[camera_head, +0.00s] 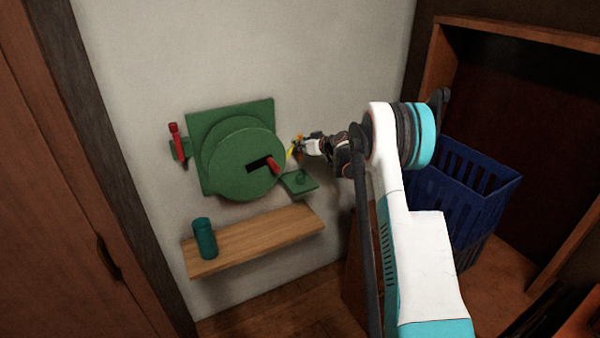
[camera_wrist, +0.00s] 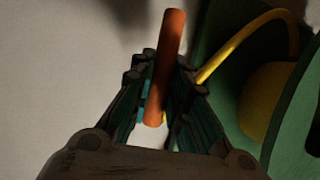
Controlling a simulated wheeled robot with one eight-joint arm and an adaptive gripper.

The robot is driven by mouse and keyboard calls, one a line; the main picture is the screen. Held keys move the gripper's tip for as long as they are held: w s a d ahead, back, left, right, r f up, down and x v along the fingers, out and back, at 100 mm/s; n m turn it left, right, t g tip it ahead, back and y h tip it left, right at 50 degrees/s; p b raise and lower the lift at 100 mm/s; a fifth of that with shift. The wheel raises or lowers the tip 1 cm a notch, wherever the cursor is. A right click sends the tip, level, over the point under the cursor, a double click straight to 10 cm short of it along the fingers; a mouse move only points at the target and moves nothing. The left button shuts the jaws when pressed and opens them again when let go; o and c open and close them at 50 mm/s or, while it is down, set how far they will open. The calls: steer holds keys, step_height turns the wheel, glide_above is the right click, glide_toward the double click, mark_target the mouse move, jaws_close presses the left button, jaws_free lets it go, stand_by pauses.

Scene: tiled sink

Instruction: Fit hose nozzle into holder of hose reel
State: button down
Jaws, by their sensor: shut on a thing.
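The orange hose nozzle (camera_wrist: 171,45) is held between the fingers of my gripper (camera_wrist: 163,78) in the wrist view. Its free end points up in that picture. A yellow hose (camera_wrist: 240,42) arcs from the green hose reel (camera_wrist: 290,125) to beside the right finger. In the head view, the reel (camera_head: 232,165) is mounted on the wall, and my gripper (camera_head: 300,148) is just right of it. A small green bracket with a ring-like shape (camera_head: 300,183), which looks like the holder, sits below my gripper, apart from it. The nozzle is small and partly hidden there.
A wooden shelf (camera_head: 262,237) with a teal cup (camera_head: 204,240) is below the reel. A red-handled green fitting (camera_head: 178,145) is left of it. A red crank handle (camera_head: 273,166) sticks out from the reel. A blue basket (camera_head: 462,190) stands at right behind my arm.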

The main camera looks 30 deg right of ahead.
step_height(320, 180, down, 11)
steer(key=shift+r+b, duration=0.2)
steer(key=shift+b, duration=1)
steer(key=shift+f, duration=0.2)
steer(key=c, duration=1.5)
jaws_free()
steer(key=shift+c, duration=0.2)
steer(key=shift+r, duration=0.2)
steer(key=shift+s+d+r, duration=0.1)
steer(key=shift+s+r, duration=0.1)
steer(key=shift+s, duration=0.1)
steer(key=p+v, duration=0.2)
steer(key=v, duration=0.9)
steer(key=shift+s+p, duration=0.25)
steer(key=shift+p, duration=0.05)
